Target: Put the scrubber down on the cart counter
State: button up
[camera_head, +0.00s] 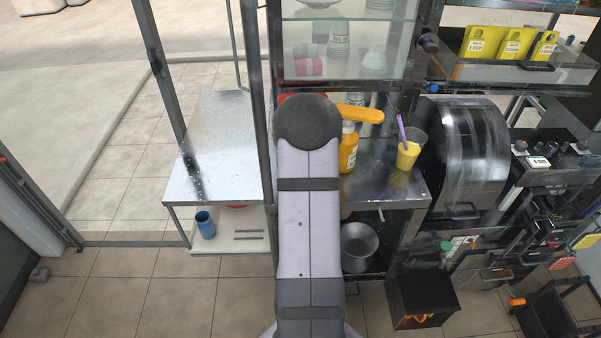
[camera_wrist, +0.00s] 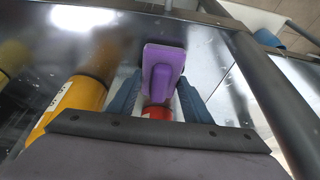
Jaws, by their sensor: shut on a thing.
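The scrubber (camera_wrist: 163,68) is purple and shows in the wrist view with its flat head facing away from me and a raised block toward me. My gripper (camera_wrist: 160,96) has blue fingers either side of it and is shut on it. The shiny metal cart counter (camera_wrist: 110,50) lies beyond and below the scrubber. A dark shadow or reflection sits close to the scrubber's far edge; I cannot tell whether it touches. In the head view the counter (camera_head: 381,182) is partly covered by my arm, which hides my gripper and the scrubber.
A cup of yellow drink (camera_head: 408,155) is farther right. A dark post (camera_wrist: 275,100) rises to the right. A glass case (camera_head: 345,45) stands behind.

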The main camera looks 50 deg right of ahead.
jog(key=shift+f, duration=0.1)
jog(key=shift+f, duration=0.15)
jog(key=o, duration=1)
jog(key=shift+r, duration=0.35)
jog(key=b+v, duration=0.3)
jog(key=v, duration=0.9)
jog(key=shift+f, duration=0.1)
